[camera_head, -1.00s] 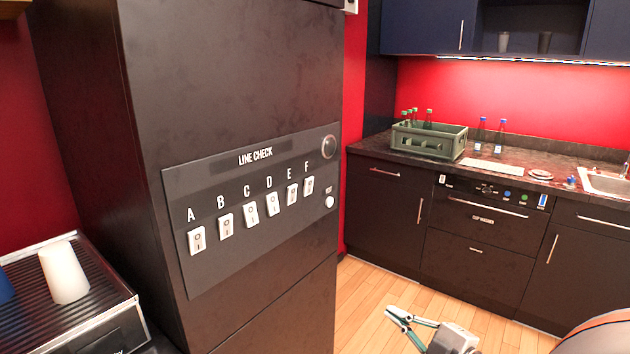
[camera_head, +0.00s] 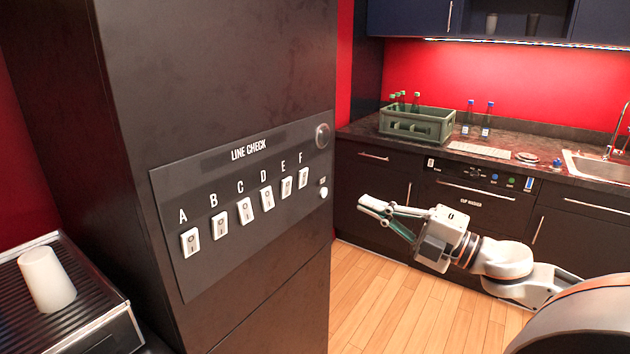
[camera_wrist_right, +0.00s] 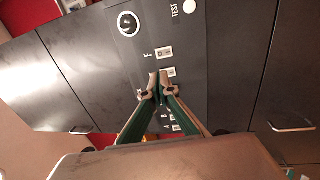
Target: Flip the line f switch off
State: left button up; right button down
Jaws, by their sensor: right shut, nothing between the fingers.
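The line F switch (camera_head: 303,178) is a white rocker at the right end of a row of lettered switches on the dark LINE CHECK panel (camera_head: 215,262). It also shows in the right wrist view (camera_wrist_right: 164,53), beside its letter F and beyond my fingertips. My right gripper (camera_head: 362,203) is in front of the cabinets, to the right of the panel and apart from it. Its green-sided fingers are shut and empty; in the right wrist view the fingertips (camera_wrist_right: 158,78) overlap the area near switch E (camera_wrist_right: 169,72). My left gripper is not in view.
A white cup (camera_head: 46,280) stands on a ribbed machine top at left. A green crate (camera_head: 416,124) stands on the back counter.

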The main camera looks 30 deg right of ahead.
jog(key=b, duration=0.2)
send_near(304, 173)
jog(key=x, duration=0.5)
jog(key=shift+f, duration=0.15)
jog(key=shift+p+x, duration=0.5)
jog(key=shift+x, duration=0.45)
jog(key=shift+a, duration=0.1)
jog(key=shift+w+r+p, duration=0.15)
jog(key=shift+r+p, duration=0.15)
jog(key=shift+p, duration=0.2)
jog(key=shift+w+a, duration=0.1)
jog(key=shift+f, duration=0.15)
